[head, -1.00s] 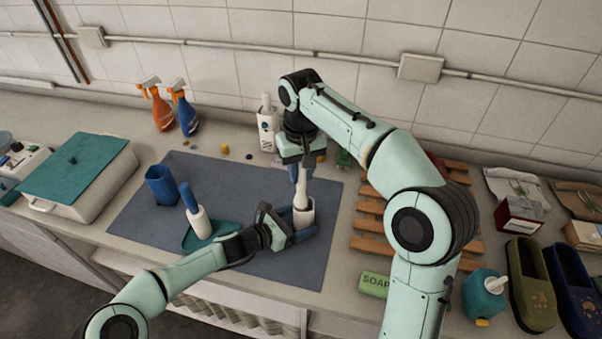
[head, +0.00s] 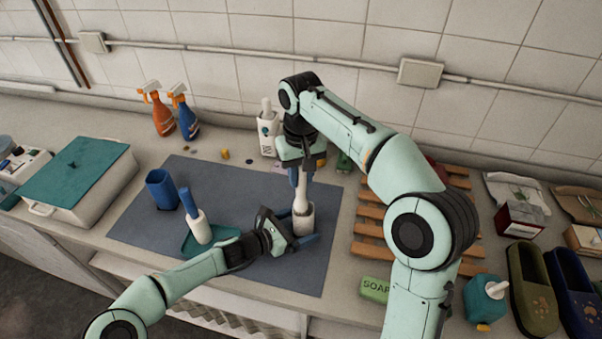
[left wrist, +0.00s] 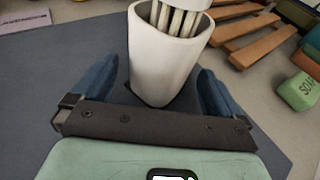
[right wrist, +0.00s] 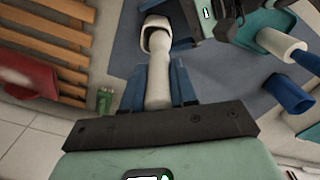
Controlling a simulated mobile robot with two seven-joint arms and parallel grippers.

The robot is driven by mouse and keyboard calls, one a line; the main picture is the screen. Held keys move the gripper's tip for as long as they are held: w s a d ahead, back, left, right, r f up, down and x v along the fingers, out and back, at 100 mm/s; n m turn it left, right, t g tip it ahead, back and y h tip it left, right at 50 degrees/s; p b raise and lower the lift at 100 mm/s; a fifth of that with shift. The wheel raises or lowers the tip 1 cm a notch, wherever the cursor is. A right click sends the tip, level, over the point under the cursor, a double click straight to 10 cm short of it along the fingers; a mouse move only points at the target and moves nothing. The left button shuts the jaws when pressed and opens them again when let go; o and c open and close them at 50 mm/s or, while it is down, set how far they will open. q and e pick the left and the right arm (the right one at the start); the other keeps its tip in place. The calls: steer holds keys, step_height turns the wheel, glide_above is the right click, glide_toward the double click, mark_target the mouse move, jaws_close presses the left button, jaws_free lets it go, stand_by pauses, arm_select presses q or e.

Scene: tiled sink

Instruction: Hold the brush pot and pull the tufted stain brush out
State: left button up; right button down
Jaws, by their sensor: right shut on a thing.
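The brush pot (head: 304,221) is a white cup standing on the blue-grey mat; it fills the middle of the left wrist view (left wrist: 165,68). The white tufted stain brush (head: 300,197) is upright, its lower end inside the pot. Pale tufts (left wrist: 178,20) show at the pot's mouth. My right gripper (head: 300,177) is above the pot, shut on the brush handle, which lies between its blue fingers in the right wrist view (right wrist: 157,85). My left gripper (head: 300,229) is low at the pot, open, one finger on each side, with a gap visible at the left finger.
A blue cup (head: 161,190) and a blue-handled white brush (head: 198,222) on a teal tray (head: 217,237) stand left on the mat (head: 245,182). A white bottle (head: 268,135) stands behind. A wooden rack (head: 368,212) and green soap (head: 375,288) lie right.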

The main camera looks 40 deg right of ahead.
arm_select(q)
steer(key=v, duration=1.1)
steer(key=shift+a+r, duration=0.15)
steer(key=shift+a, duration=0.15)
steer(key=shift+a+r, duration=0.2)
steer(key=shift+r, duration=0.05)
arm_select(e)
steer(key=shift+r, duration=0.2)
steer(key=shift+r+p, duration=1.25)
steer(key=shift+r, duration=0.55)
arm_select(q)
steer(key=w+r, duration=0.2)
steer(key=r, duration=0.1)
steer(key=shift+w+r, duration=0.15)
steer(key=shift+r, duration=0.2)
arm_select(e)
steer(key=shift+f, duration=0.1)
steer(key=shift+s, duration=0.1)
